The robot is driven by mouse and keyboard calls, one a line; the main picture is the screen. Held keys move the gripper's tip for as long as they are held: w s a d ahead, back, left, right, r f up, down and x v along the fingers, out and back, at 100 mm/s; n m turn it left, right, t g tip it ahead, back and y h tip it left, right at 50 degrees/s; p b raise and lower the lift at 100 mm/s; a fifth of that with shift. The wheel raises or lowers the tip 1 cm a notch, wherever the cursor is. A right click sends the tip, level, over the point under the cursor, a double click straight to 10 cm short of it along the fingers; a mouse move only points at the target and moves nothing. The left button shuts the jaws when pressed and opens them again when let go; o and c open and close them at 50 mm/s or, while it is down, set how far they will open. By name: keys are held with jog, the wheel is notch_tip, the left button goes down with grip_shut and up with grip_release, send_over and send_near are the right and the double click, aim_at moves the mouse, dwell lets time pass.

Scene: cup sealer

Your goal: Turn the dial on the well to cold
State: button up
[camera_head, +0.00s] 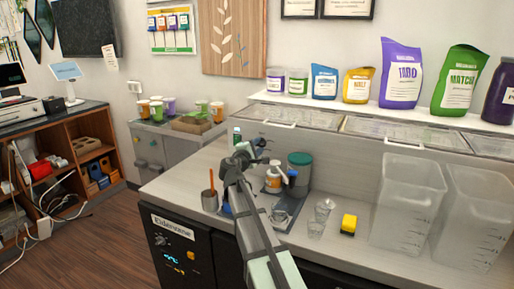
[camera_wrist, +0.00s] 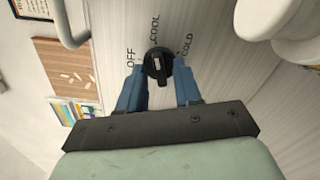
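A round black dial (camera_wrist: 158,66) with a pale pointer mark shows in the wrist view, on a whitish panel. The printed words OFF, COOL and COLD stand around it, with OFF at its left, COOL above and COLD at its upper right. The pale mark runs nearly upright in the picture, roughly toward COOL. My gripper (camera_wrist: 160,72) is open, with one blue finger on each side of the dial. Whether the fingers touch it I cannot tell. In the head view my arm reaches over the counter, and I cannot make out the dial there.
Bags stand on the shelf behind. A curved metal pipe (camera_wrist: 68,30) is close to the gripper.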

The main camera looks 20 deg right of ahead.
grip_shut()
jog(key=shift+m, duration=0.4)
jog(key=m, duration=0.5)
jog(key=shift+m, duration=0.4)
jog(key=m, duration=0.3)
jog(key=shift+m, duration=2.1)
jog(key=shift+o, duration=0.6)
grip_release()
